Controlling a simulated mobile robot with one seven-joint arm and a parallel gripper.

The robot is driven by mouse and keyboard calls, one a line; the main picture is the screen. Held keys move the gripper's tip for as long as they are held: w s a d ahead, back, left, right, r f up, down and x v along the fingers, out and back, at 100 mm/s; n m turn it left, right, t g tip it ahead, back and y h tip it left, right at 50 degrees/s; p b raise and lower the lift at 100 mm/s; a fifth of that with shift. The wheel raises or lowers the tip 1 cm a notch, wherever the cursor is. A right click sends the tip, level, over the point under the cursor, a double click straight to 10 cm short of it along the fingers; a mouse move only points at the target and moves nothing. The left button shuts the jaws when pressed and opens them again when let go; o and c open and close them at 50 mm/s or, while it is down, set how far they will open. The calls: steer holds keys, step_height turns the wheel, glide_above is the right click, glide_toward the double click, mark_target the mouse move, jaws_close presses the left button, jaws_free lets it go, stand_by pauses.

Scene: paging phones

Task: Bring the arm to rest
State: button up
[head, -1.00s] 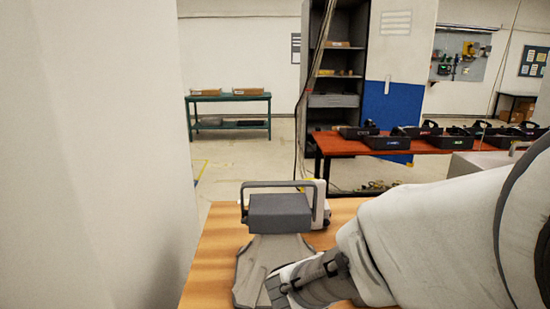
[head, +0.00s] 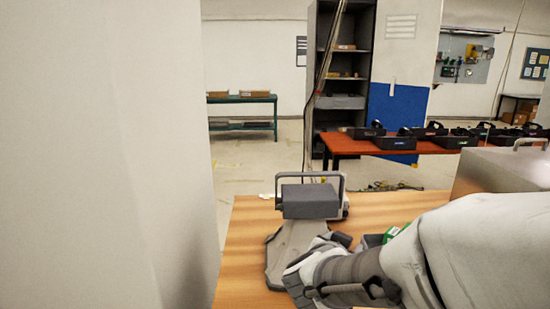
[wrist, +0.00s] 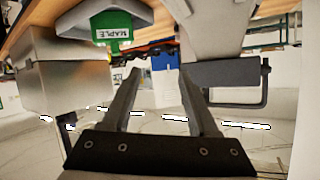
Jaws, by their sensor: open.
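My arm (head: 460,245) reaches in from the right over the wooden table (head: 240,235) in the head view. In the wrist view my gripper (wrist: 160,75) is open, its two fingers apart with nothing between them. In the head view I cannot make out the fingertips. A grey block-shaped device with a handle (head: 310,201) stands at the table's far edge. It also shows at the right of the wrist view (wrist: 228,73). A green label reading "MAPLE" (wrist: 111,25) is on a grey thing at the top of the wrist view.
A metal box (head: 500,170) stands right, beyond my arm; it also shows in the wrist view (wrist: 65,75). A pale wall (head: 100,150) fills the left.

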steer(key=s+a+r+n+g+y, duration=0.1)
steer(key=s+a+r+n+y, duration=0.45)
steer(key=a+y, duration=0.3)
steer(key=s+d+f+n+g+h, duration=0.1)
steer(key=s+d+g, duration=0.1)
steer(key=s+d, duration=0.2)
steer(key=s+d+f+n+g+h+p, duration=0.1)
steer(key=s+d, duration=0.4)
steer(key=s, duration=0.6)
steer(key=shift+f+g+h, duration=0.35)
steer(key=shift+f+g, duration=0.45)
steer(key=shift+g, duration=0.4)
steer(key=shift+w+a, duration=0.1)
steer(key=shift+c, duration=0.8)
steer(key=shift+a, duration=0.1)
